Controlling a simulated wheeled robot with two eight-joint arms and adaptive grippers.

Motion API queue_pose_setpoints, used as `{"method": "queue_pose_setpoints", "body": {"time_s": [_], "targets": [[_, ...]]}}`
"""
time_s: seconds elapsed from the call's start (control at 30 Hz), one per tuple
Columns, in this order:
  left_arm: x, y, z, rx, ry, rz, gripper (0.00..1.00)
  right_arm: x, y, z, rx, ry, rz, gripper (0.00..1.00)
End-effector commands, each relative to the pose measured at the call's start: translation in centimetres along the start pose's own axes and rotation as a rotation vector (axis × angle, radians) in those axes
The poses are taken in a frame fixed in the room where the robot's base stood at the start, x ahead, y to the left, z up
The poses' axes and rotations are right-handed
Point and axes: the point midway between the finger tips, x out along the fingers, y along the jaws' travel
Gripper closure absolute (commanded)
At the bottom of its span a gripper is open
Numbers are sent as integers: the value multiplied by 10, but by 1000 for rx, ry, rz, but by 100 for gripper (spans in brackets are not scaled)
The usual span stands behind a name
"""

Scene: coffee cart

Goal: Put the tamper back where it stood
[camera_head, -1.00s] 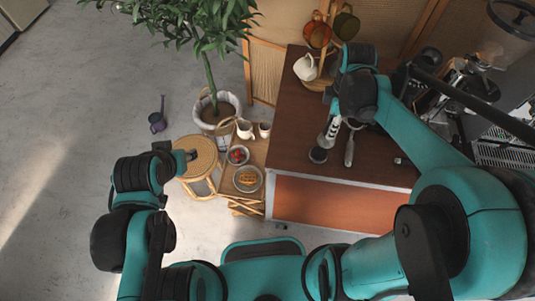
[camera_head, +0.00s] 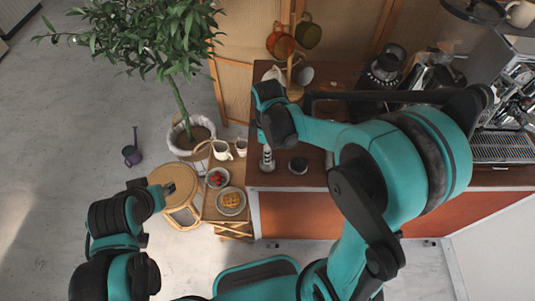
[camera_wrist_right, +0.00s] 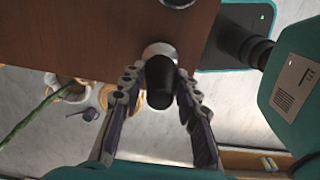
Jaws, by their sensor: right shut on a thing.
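The tamper shows in the right wrist view as a black handle (camera_wrist_right: 160,85) with a silver base (camera_wrist_right: 158,50). My right gripper (camera_wrist_right: 158,100) is shut on it, one finger on each side of the handle. In that view the base overlaps the counter's edge; I cannot tell whether it touches the top. In the head view my right gripper (camera_head: 267,158) is at the counter's front left corner, and the arm above mostly hides the tamper. My left gripper (camera_head: 168,188) is over the round stool, away from the counter; its jaws are too small to read.
A dark round piece (camera_head: 298,165) sits on the brown counter (camera_head: 290,182) just right of my right gripper. A mug stand (camera_head: 294,90) and grinder (camera_head: 385,68) stand behind. A low side table with white jugs (camera_head: 222,150) and plates (camera_head: 231,201) is left of the counter.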

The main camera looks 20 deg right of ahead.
Motion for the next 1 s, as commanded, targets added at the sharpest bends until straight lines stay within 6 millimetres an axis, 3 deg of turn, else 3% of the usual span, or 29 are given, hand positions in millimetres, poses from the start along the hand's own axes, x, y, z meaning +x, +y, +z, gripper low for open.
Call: {"method": "queue_pose_setpoints", "body": {"time_s": [0.07, 0.43, 0.47, 0.5, 0.53, 0.87, 1.0], "targets": [[4, 0, 3, 0, 0, 0, 60, 10, 0, 0, 0, 0, 0, 100], [6, 0, 4, 0, 0, 0, 60, 14, 0, 0, 0, 0, 0, 100], [5, 0, 4, 0, 0, 0, 60, 13, 0, 0, 0, 0, 0, 61], [5, 0, 4, 0, 0, 0, 60, 13, 0, 0, 0, 0, 0, 50], [5, 0, 4, 0, 0, 0, 60, 13, 0, 0, 0, 0, 0, 48], [3, 0, 2, 0, 0, 0, 60, 10, 0, 0, 0, 0, 0, 48], [-2, 0, -2, 0, 0, 0, 60, -7, 0, 0, 0, 0, 0, 48]]}}
